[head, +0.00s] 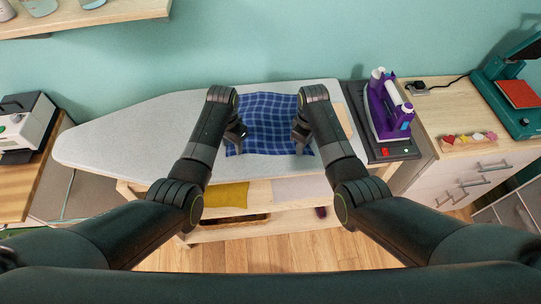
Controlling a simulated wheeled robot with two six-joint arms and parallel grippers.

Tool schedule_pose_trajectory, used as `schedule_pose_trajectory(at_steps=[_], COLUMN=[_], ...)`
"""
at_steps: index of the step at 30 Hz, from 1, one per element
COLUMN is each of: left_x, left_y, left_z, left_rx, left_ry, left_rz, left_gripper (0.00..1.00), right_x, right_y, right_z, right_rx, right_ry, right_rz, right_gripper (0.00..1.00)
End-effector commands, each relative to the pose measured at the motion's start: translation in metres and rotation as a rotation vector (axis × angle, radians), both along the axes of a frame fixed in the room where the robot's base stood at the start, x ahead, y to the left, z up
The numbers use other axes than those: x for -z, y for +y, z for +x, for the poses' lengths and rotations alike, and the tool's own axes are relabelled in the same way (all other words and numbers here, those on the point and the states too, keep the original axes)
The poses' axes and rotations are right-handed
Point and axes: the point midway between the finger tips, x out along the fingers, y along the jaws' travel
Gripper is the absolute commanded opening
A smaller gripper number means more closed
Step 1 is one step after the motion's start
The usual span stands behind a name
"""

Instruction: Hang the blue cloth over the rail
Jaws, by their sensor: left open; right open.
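The blue checked cloth (268,120) lies spread and slightly rumpled on the grey ironing board (130,130). My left gripper (239,146) is open at the cloth's left side, near its front corner. My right gripper (299,147) is open at the cloth's right side, near its front edge. I cannot tell whether either gripper touches the cloth. A pale wooden rail (260,186) seems to run along the front below the board, partly hidden by my arms. A yellow cloth (225,195) and a pale cloth (300,189) hang there.
A purple iron (388,105) stands on a dark pad right of the board. A wooden cabinet (450,95) at the right bears a teal press (510,90) and a small tray of colourful items (468,140). A white machine (25,125) stands at the left. A shelf (90,17) is above.

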Motion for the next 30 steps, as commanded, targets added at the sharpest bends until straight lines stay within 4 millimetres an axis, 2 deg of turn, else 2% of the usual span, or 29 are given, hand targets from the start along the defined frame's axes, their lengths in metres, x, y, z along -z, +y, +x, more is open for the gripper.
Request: schedule_pose_trajectory(at_steps=[8, 27, 30], left_x=[0.0047, 0.0041, 0.0042], left_y=[0.0002, 0.0004, 0.0005], left_z=[0.0000, -0.0003, -0.0003], left_rx=[0.000, 0.000, -0.001], left_ry=[0.000, 0.001, 0.001], left_rz=[0.000, 0.001, 0.001], left_gripper=[0.42, 0.00, 0.00], right_x=[0.0048, 0.0040, 0.0040], right_y=[-0.0002, -0.0003, -0.0003], right_z=[0.0000, -0.0002, -0.0002], right_rx=[0.000, 0.000, 0.000], right_ry=[0.000, 0.001, 0.001], right_rz=[0.000, -0.001, -0.001], right_gripper=[0.42, 0.00, 0.00])
